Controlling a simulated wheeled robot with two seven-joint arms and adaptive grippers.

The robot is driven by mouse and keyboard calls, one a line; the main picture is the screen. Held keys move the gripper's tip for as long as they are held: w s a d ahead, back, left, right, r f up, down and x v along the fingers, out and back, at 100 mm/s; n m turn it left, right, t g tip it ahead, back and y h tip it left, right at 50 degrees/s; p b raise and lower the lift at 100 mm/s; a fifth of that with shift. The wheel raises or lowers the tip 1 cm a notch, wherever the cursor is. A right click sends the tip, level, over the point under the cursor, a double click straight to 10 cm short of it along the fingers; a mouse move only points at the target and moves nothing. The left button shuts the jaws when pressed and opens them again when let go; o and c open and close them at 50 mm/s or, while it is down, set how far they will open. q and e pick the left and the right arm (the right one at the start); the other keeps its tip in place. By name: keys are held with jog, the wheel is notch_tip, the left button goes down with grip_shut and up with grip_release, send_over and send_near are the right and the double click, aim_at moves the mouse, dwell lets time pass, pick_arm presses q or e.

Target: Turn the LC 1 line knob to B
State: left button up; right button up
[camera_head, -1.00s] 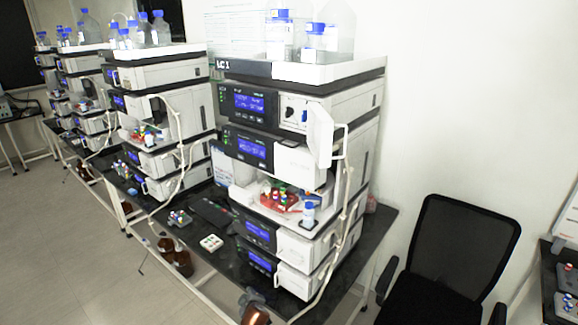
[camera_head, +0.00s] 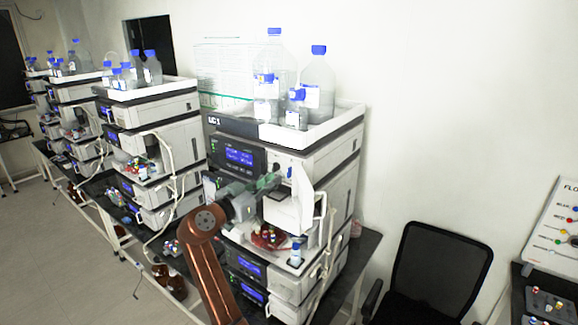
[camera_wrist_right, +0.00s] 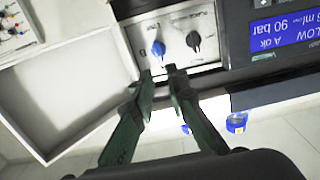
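The LC 1 stack (camera_head: 240,125) stands at centre in the head view, with its upper compartment's white door (camera_head: 307,193) swung open. The panel behind it has a blue knob (camera_wrist_right: 158,48) and a black knob (camera_wrist_right: 193,42), seen upside down in the right wrist view. I cannot make out all the lettering around them. My right gripper (camera_wrist_right: 159,72) is in front of this panel, its green fingers apart and nothing between them. Its fingertips are close to the blue knob; contact is not clear. The gripper (camera_head: 272,183) partly covers the stack in the head view. My left gripper is not in view.
The open door (camera_wrist_right: 75,85) stands close beside the fingers in the wrist view. Bottles (camera_head: 318,85) stand in the tray on top of the stack. A black chair (camera_head: 435,262) is at right. More stacks (camera_head: 150,130) stand to the left.

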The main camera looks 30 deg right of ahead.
aim_at(288, 170)
jog(key=p+x, duration=0.2)
jog(key=x, duration=0.5)
jog(key=shift+a+p, duration=0.1)
jog(key=shift+p, duration=0.3)
jog(key=shift+w+f, duration=0.1)
jog(key=shift+c, duration=0.2)
jog(key=c, duration=0.3)
grip_shut()
